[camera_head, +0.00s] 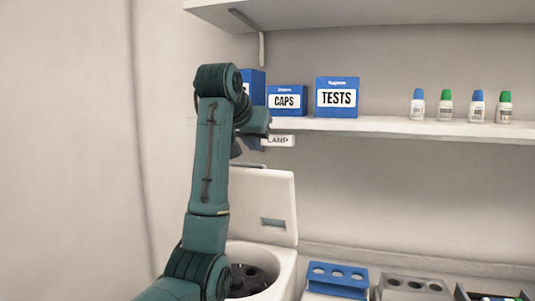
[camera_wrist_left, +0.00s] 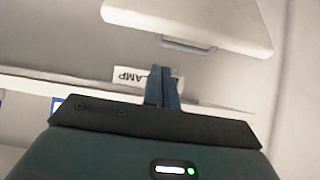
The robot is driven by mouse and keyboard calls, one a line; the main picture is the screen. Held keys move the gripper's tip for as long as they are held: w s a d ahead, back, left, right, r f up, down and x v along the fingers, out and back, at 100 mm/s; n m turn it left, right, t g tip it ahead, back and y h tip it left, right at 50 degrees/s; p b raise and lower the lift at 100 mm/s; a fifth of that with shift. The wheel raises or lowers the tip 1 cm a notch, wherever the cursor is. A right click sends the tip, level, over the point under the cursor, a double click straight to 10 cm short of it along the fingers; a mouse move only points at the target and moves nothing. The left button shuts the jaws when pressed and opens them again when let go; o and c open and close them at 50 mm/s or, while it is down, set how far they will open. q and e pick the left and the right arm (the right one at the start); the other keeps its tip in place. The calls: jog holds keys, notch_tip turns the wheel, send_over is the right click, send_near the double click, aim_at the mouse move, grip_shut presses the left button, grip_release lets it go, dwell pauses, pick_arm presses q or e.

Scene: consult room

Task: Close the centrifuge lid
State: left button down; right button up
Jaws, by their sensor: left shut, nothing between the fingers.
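The white centrifuge (camera_head: 286,268) stands at the lower middle of the head view, its dark rotor (camera_head: 247,280) exposed in the bowl. Its lid (camera_head: 275,195) is open and stands about upright behind the bowl. My left arm covers the left part of lid and bowl. In the left wrist view the lid (camera_wrist_left: 200,20) is at the top, with a grey handle (camera_wrist_left: 187,46) along its edge. My left gripper (camera_head: 237,150) is near the lid's top edge, partly hidden by my arm. Its fingers (camera_wrist_left: 161,82) are shut and empty, apparently apart from the handle. My right gripper is not in view.
A wall shelf (camera_head: 400,126) above the centrifuge holds blue boxes (camera_head: 337,97) and several small bottles (camera_head: 446,105). A label (camera_head: 280,140) hangs at its edge. A blue rack (camera_head: 337,279) and a grey rack (camera_head: 412,287) stand right of the centrifuge.

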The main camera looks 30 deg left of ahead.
pick_arm(q)
jog(key=p+x, duration=0.1)
jog(key=x, duration=0.3)
jog(key=p+x, duration=0.1)
jog(key=x, duration=0.4)
jog(key=shift+w+a+r+p, duration=0.15)
jog(key=shift+w+r+p, duration=0.05)
jog(key=shift+w+p, duration=0.15)
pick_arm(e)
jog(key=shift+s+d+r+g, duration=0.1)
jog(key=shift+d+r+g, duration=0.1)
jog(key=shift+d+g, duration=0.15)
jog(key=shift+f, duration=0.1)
